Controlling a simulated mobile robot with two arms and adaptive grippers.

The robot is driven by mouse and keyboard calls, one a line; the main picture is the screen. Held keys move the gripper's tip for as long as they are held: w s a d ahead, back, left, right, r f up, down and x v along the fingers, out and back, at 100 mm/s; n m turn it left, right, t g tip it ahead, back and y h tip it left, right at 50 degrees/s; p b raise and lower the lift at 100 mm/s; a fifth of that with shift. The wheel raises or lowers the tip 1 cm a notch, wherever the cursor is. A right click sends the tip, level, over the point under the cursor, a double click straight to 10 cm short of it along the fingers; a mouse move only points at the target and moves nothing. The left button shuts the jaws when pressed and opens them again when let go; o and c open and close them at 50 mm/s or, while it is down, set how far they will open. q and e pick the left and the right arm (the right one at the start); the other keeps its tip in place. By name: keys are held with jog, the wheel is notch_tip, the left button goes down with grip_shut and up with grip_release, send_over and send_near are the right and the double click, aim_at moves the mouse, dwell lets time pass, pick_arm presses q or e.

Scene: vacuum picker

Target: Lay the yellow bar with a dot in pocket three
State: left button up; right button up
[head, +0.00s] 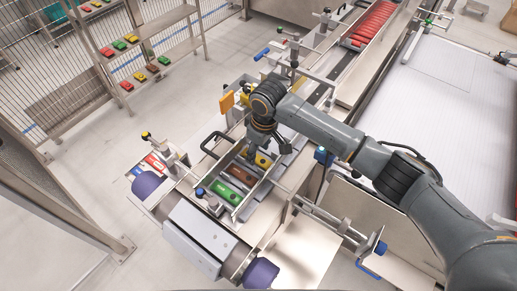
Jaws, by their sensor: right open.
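A metal tray (214,204) with several pockets lies on the machine near the picture's middle. A yellow bar (263,160) with a dark dot lies at its far end, partly covered by my right gripper (267,147). A brown bar (241,175) and a green bar (226,191) lie nearer in the tray, each in its own pocket. My right gripper points down, open, right at the yellow bar. I cannot tell whether the fingers touch it. The pocket numbers cannot be read. My left gripper is not in view.
A black handle (213,141) stands left of the tray. An orange-yellow block (227,102) is beyond it. A purple-ended roller (261,273) is in front. A shelf rack (150,50) with coloured bars stands at back left; red bars (372,28) fill a chute behind.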

aim_at(262, 161)
notch_tip(262, 161, up, 13)
jog(key=d+b, duration=0.1)
jog(key=b, duration=0.1)
jog(key=shift+s+b, duration=0.4)
jog(key=shift+s, duration=0.05)
jog(key=shift+d, duration=0.1)
